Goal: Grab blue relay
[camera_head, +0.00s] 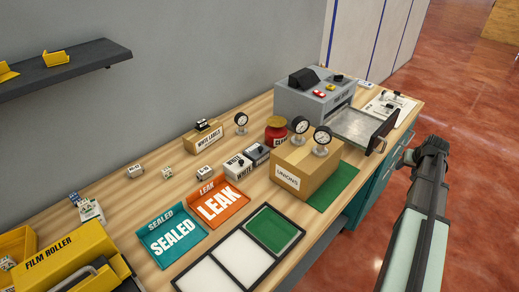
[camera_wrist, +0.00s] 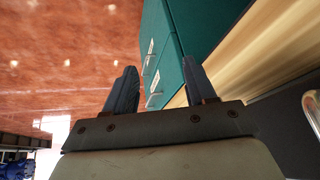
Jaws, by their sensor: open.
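In the head view my arm is at the right, beyond the bench's front edge and far from the blue block. The blue block is not seen in the wrist view.
The wooden bench holds a yellow film roller (camera_head: 70,262), SEALED tray (camera_head: 172,240), LEAK tray (camera_head: 218,204), UNIONS box (camera_head: 303,170), gauges and a grey machine (camera_head: 310,98). Several small white blocks lie along the back left. Teal drawers (camera_wrist: 155,50) are near my gripper.

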